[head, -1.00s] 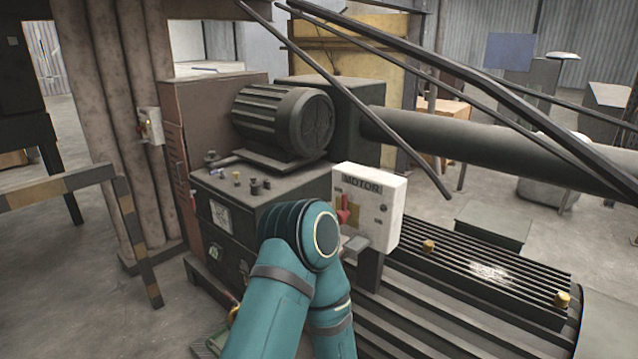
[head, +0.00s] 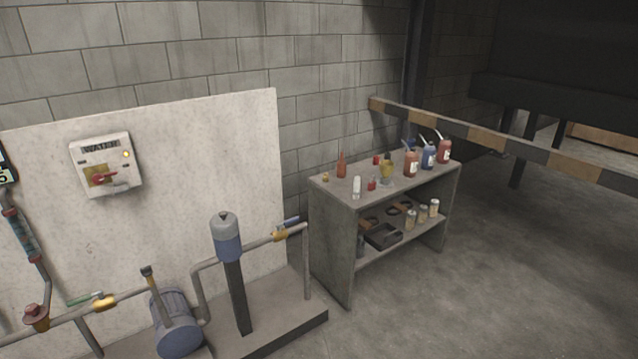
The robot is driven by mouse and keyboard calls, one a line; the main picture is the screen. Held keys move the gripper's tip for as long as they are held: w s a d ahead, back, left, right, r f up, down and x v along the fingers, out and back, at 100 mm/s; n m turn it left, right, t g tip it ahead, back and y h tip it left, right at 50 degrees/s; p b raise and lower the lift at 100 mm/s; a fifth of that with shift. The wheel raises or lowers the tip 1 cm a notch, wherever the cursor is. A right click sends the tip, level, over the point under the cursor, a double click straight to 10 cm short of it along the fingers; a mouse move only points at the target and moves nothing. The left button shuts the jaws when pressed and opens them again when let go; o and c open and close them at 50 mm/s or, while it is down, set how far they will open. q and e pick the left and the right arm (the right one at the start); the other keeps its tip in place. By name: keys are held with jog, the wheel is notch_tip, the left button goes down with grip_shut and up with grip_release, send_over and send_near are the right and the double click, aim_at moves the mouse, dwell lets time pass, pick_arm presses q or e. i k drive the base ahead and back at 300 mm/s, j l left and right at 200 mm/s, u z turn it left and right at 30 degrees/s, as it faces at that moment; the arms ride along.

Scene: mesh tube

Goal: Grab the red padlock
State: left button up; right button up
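No object can be clearly made out as the red padlock. Two small red items, one near the front (head: 371,184) and one further back (head: 376,160), stand on top of the grey shelf unit (head: 335,240); they are too small to identify. A red handle (head: 104,178) sits on the white WATER box (head: 122,152) on the panel at the left. Neither of my grippers is in view.
Several bottles, including a blue one (head: 429,156), stand on the shelf top. A dark tray (head: 383,236) lies on the lower shelf. Pipes and a blue pump (head: 175,322) fill the lower left. A striped barrier (head: 490,138) runs behind. Floor (head: 470,290) at right is clear.

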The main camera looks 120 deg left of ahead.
aim_at(372, 185)
jog(key=u, duration=3.25)
jog(key=i+u, duration=0.1)
jog(key=u, duration=0.15)
jog(key=i+l, duration=0.15)
jog(key=i, duration=0.25)
jog(key=i+l, duration=0.15)
jog(key=i, duration=0.25)
jog(key=i+l, duration=0.15)
jog(key=i, duration=0.25)
